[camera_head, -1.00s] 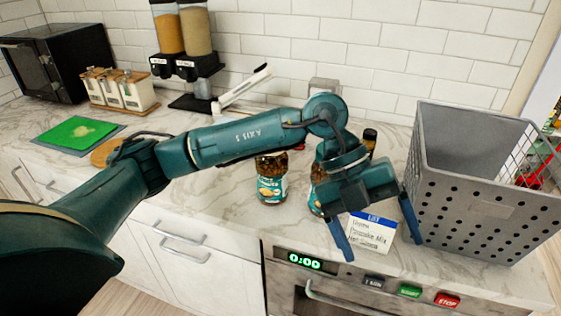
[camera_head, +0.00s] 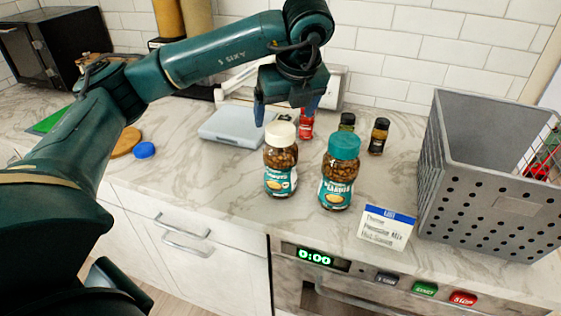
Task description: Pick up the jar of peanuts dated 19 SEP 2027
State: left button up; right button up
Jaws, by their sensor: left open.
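Two jars with brown contents and teal labels stand upright on the marble counter. The jar with the white lid (camera_head: 281,160) is on the left. The jar with the teal lid (camera_head: 339,172) is just right of it, a small gap apart. The label print is too small to read, so I cannot tell a date on either. My left gripper (camera_head: 286,112) is open and empty, pointing down above and behind the white-lidded jar, with its two blue fingers spread. It touches neither jar. My right gripper is not in view.
A grey perforated crate (camera_head: 490,195) stands at the right. A paper card (camera_head: 387,227) is at the front edge. Small bottles (camera_head: 378,136) and a red container (camera_head: 306,124) stand behind the jars. A grey scale (camera_head: 232,127) and blue cap (camera_head: 144,150) lie left. Counter in front of the scale is clear.

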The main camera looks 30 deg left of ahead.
aim_at(281, 128)
pick_arm(q)
jog(key=shift+s+p+x, duration=0.2)
jog(key=shift+p+x, duration=0.25)
jog(key=shift+x, duration=1.05)
jog(key=shift+s+p+x, duration=0.2)
jog(key=shift+p+x, duration=0.2)
jog(key=shift+x, duration=1.15)
jog(key=shift+d+f, duration=0.15)
jog(key=shift+d, duration=0.05)
jog(key=shift+c, duration=0.3)
grip_shut()
